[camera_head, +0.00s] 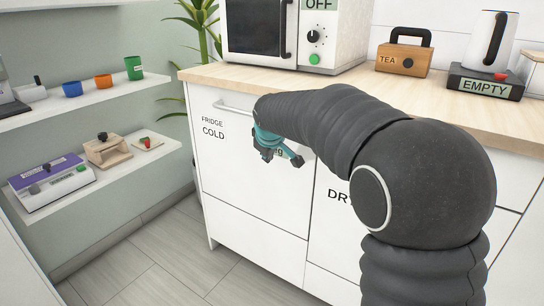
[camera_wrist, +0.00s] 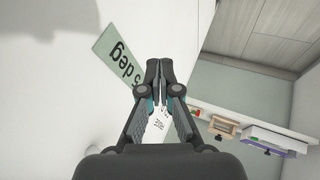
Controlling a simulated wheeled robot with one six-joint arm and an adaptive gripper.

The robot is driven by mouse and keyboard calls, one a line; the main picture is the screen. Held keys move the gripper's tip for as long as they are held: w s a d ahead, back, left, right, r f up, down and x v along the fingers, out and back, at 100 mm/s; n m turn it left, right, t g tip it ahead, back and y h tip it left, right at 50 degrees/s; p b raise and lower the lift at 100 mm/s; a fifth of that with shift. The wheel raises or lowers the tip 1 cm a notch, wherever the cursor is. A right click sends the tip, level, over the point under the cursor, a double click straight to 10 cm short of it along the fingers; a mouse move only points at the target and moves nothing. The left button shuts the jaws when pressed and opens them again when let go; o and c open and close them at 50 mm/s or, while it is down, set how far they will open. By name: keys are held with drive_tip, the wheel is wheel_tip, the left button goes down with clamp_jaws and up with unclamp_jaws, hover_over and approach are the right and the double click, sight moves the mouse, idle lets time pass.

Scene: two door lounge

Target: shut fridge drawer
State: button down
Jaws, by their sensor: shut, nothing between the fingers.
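The white fridge drawer front (camera_head: 230,165) is under the left end of the counter, with the words FRIDGE COLD on it. Its bar handle (camera_head: 232,107) runs along the top; my arm hides the handle's right end. The front looks close to flush under the counter, and no clear gap shows. My gripper (camera_head: 270,157) is shut and empty, in front of the drawer face, below and right of the handle. The wrist view shows its fingertips (camera_wrist: 160,68) together near the white face and a green "5 deg" label (camera_wrist: 119,60). I cannot tell whether they touch it.
A microwave (camera_head: 297,35), a TEA box (camera_head: 404,58) and a kettle (camera_head: 490,42) on an EMPTY base stand on the wooden counter (camera_head: 215,75). Wall shelves (camera_head: 125,165) with cups and small devices are at left. Grey floor (camera_head: 150,255) is clear between shelves and cabinets.

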drive_tip(key=a+v, duration=0.1)
drive_tip(key=v, duration=0.8)
drive_tip(key=s+d+f+m+g, duration=0.2)
drive_tip(key=s+d+f+m, duration=0.25)
drive_tip(key=s+f, duration=0.35)
drive_tip(key=s+d+m, duration=0.2)
drive_tip(key=s+d, duration=0.3)
drive_tip(key=s, duration=0.3)
drive_tip(key=s+d+f+m, duration=0.1)
drive_tip(key=s+d, duration=0.3)
drive_tip(key=s, duration=0.5)
drive_tip(key=s+d+f+m+h, duration=0.1)
drive_tip(key=s+d+m, duration=0.2)
drive_tip(key=s, duration=0.6)
drive_tip(key=d, duration=0.2)
drive_tip(key=shift+d, duration=0.35)
